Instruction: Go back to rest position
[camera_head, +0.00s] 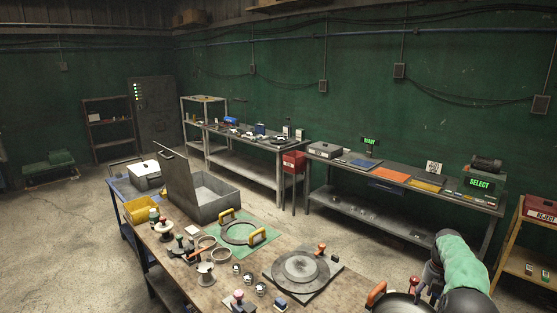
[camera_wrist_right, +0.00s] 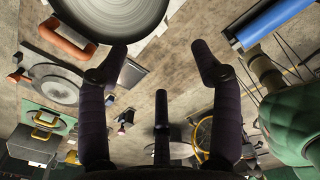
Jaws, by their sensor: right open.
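My right gripper (camera_head: 416,286) is at the lower right of the head view, at the end of my arm with the green cover. In the right wrist view its dark fingers (camera_wrist_right: 160,52) are spread wide with nothing between them. A round grey dish (camera_head: 404,303) with an orange handle (camera_head: 376,293) lies close to the gripper, partly cut off by the frame. In the wrist view the dish (camera_wrist_right: 112,14) is beyond the left fingertip, and its orange handle (camera_wrist_right: 62,40) is to the left. My left gripper is not in view.
The workbench (camera_head: 222,289) holds a round plate on a dark base (camera_head: 300,268), a green mat with yellow handles (camera_head: 262,220), an open grey case (camera_head: 208,208) and several small tools. Long tables (camera_head: 400,212) stand along the green wall. Concrete floor lies between them.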

